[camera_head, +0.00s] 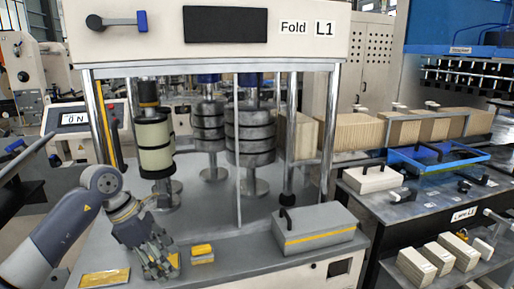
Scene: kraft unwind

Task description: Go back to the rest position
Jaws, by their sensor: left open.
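My left gripper (155,258) comes in from the left and hangs low over the front ledge of the machine (225,258). Its fingers are apart and point down toward the ledge. I see nothing held between them, though the fingers partly cover a yellow patch on the ledge behind them. A small yellow block (202,252) sits on the ledge just right of the gripper, apart from it. My right gripper is not in view.
A grey box with a yellow stripe and black handle (312,228) stands on the ledge. Machine posts and a kraft-coloured roll (154,146) rise behind the gripper. At right, a table holds a blue tray (440,157); several pale blocks (438,255) lie below.

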